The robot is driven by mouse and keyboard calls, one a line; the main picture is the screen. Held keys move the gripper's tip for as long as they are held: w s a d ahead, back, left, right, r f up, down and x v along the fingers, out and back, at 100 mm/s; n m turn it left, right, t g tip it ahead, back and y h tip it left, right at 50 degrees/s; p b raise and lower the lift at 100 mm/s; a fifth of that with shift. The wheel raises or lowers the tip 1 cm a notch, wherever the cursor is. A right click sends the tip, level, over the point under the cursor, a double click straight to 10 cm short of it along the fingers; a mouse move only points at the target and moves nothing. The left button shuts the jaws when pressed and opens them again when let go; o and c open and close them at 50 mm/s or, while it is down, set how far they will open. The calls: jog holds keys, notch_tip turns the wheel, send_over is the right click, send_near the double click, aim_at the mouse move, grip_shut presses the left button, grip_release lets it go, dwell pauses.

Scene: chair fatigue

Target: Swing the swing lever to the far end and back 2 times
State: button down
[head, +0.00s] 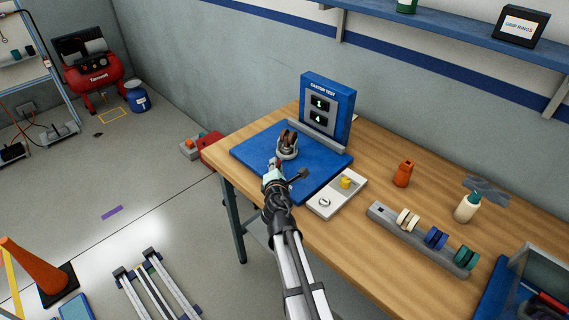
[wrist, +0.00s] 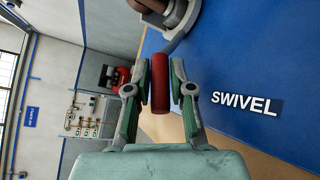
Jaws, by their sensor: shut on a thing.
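The swing lever's red handle (wrist: 160,83) stands between the two fingers of my gripper (wrist: 161,88) in the wrist view, and they are shut on it. In the head view my gripper (head: 274,170) is at the front of the caster unit (head: 287,146), over the blue base plate (head: 249,151). The caster has a brown wheel in a grey housing; part of it shows at the top of the wrist view (wrist: 160,14). My gripper mostly hides the lever in the head view. A "SWIVEL" label (wrist: 246,103) lies on the plate to the right of the handle.
A blue "CASTER TEST" panel (head: 312,91) stands behind the plate, with displays that seem to read 1 and 4. A pale box with a yellow button (head: 345,182) sits to the right.

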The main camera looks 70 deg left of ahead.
jog(key=c, duration=1)
grip_release()
jog(key=shift+a, duration=0.1)
jog(key=v, duration=1.2)
